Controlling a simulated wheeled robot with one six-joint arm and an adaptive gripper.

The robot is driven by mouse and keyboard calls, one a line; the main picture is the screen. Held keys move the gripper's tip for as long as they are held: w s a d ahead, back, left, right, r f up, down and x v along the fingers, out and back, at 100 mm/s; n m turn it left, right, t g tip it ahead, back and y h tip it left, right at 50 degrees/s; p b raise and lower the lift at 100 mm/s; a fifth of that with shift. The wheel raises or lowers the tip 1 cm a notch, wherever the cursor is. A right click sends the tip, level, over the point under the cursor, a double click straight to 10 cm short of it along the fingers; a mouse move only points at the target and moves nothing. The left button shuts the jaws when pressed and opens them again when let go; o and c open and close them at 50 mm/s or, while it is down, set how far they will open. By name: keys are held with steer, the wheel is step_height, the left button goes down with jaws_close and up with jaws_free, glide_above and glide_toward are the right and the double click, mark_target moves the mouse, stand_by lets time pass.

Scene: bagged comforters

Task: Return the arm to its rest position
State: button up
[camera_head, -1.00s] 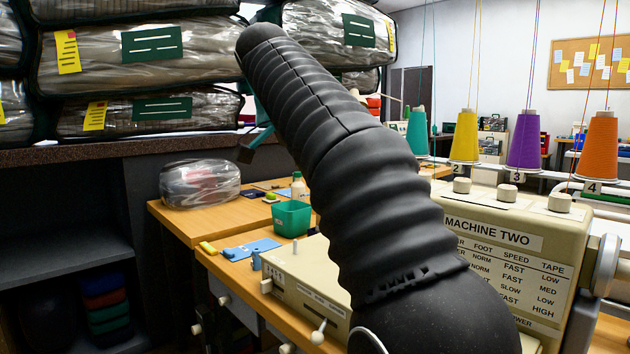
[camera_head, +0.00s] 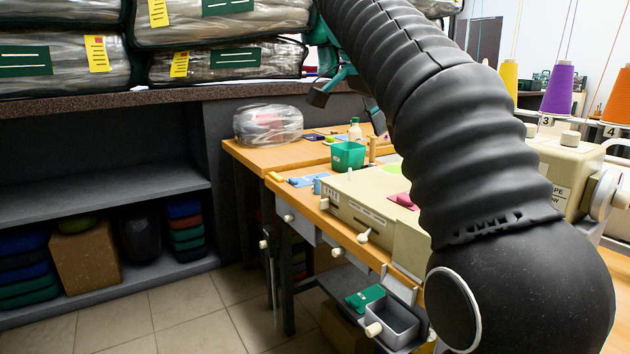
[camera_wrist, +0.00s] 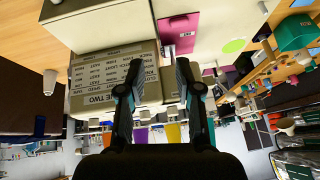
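My arm, in a black ribbed sleeve, crosses the right half of the head view from lower right to upper middle. A teal and dark part of its far end shows beside the sleeve, with the rest hidden behind the arm. In the wrist view my gripper (camera_wrist: 160,66) has its two dark fingers apart, with nothing held between them. Beyond the fingers is the beige sewing machine (camera_wrist: 90,70) with its printed label; the picture is upside down there. In the head view the machine (camera_head: 560,165) is partly covered by my arm.
Bagged comforters (camera_head: 220,60) lie stacked on the shelf top (camera_head: 150,97) at left. A clear bagged bundle (camera_head: 268,125) and a green bin (camera_head: 348,156) stand on the wooden table (camera_head: 250,157). Thread cones (camera_head: 557,90) stand at right. The tiled floor (camera_head: 180,310) at lower left is clear.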

steer(key=w+a+f+n+y, duration=0.1)
steer(key=w+a+f+n, duration=0.2)
steer(key=w+f+n, duration=0.3)
steer(key=s+f+n+y, duration=0.2)
steer(key=s+f+n, duration=0.3)
steer(key=f, duration=0.4)
steer(key=s+d+f, duration=0.2)
steer(key=s+f, duration=0.4)
steer(key=s, duration=0.2)
steer(key=s+d+f+n+t+y, duration=0.1)
steer(key=s+d+f, duration=0.1)
steer(key=s+f, duration=0.3)
steer(key=s+d+f+n, duration=0.1)
steer(key=s+f, duration=0.5)
steer(key=s, duration=0.7)
steer(key=shift+s+d+f+t+y, duration=0.15)
steer(key=shift+d+f+t+y, duration=0.2)
steer(key=shift+d, duration=0.45)
